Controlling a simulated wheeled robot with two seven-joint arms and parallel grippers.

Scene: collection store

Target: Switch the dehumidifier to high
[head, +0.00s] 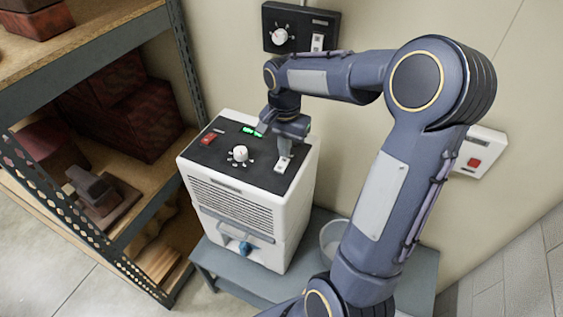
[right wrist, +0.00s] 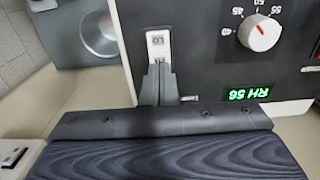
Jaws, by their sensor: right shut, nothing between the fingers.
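The dehumidifier (head: 232,190) is a white box with a black top panel and a front grille. The panel carries a red switch (head: 208,138), a white dial (head: 239,153), a green display (head: 249,131) and a white switch plate (head: 283,166) at right. In the right wrist view the switch plate (right wrist: 160,45) has small marks I cannot read surely; the dial (right wrist: 259,33) and display "RH 56" (right wrist: 249,93) appear inverted. My right gripper (head: 285,150) is shut and empty, its fingertips (right wrist: 159,68) right at the plate's edge; contact is unclear. My left gripper is out of view.
The dehumidifier stands on a grey table (head: 212,262) beside a round clear container (head: 334,237). A black control box (head: 300,28) and a white box with red button (head: 478,160) are on the wall. A metal shelf (head: 72,215) stands close at left.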

